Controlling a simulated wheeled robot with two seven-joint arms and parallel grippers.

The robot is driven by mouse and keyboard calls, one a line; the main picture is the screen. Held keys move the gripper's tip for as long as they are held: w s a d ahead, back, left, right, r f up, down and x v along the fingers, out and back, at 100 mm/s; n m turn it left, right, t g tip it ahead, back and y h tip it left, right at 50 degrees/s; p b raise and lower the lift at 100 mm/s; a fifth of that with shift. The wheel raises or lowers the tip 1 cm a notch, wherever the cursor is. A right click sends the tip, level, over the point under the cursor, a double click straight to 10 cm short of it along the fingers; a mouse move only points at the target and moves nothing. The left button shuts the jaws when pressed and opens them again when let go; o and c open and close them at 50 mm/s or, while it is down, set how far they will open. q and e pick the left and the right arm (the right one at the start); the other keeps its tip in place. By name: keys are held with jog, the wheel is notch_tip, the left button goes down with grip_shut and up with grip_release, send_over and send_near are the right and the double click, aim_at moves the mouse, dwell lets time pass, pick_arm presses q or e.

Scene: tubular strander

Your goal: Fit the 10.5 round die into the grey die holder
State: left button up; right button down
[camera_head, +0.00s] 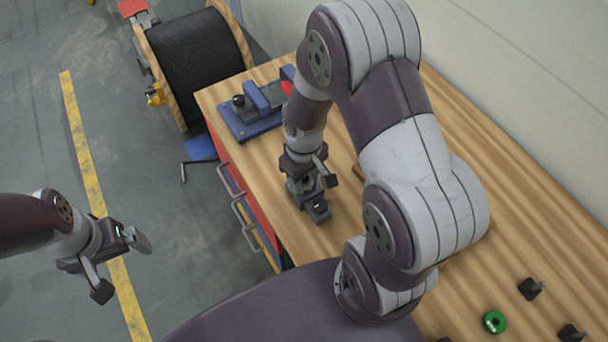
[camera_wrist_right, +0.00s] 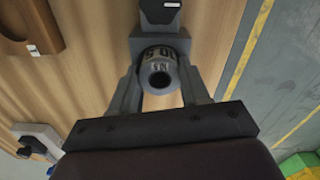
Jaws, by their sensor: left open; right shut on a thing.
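The round die (camera_wrist_right: 160,68) is a light grey ring with a dark central hole and dark "10.5" lettering on its side. My right gripper (camera_wrist_right: 160,82) is shut on it, one finger on each side. The grey die holder (camera_head: 318,212) is a small dark grey block on the bench, directly by my right gripper (camera_head: 309,187). In the right wrist view the holder (camera_wrist_right: 160,34) is right behind the die; I cannot tell whether the die is seated in it. My left gripper (camera_head: 122,262) is open and empty over the floor, left of the bench.
A blue vise-like fixture (camera_head: 246,118) stands at the bench's far left end. A green ring (camera_head: 494,321) and black blocks (camera_head: 531,288) lie at the near right. A brown wooden piece (camera_wrist_right: 30,22) lies beside the holder. A cable drum (camera_head: 200,65) stands beyond the bench.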

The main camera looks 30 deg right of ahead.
aim_at(304, 180)
jog(key=shift+f, duration=0.15)
jog(key=shift+s+f, duration=0.2)
jog(key=c, duration=0.7)
grip_release()
jog(key=shift+s, duration=0.15)
jog(key=shift+o, duration=0.8)
jog(key=shift+s+f, duration=0.1)
jog(key=shift+f, duration=0.1)
notch_tip(304, 180, up, 13)
jog(key=s+a+m, duration=0.1)
jog(key=s+a+f+m+t, duration=0.1)
jog(key=s+m, duration=0.1)
jog(key=shift+s+a+f+p, duration=0.1)
jog(key=shift+s+a+p, duration=0.1)
jog(key=shift+s+p, duration=0.1)
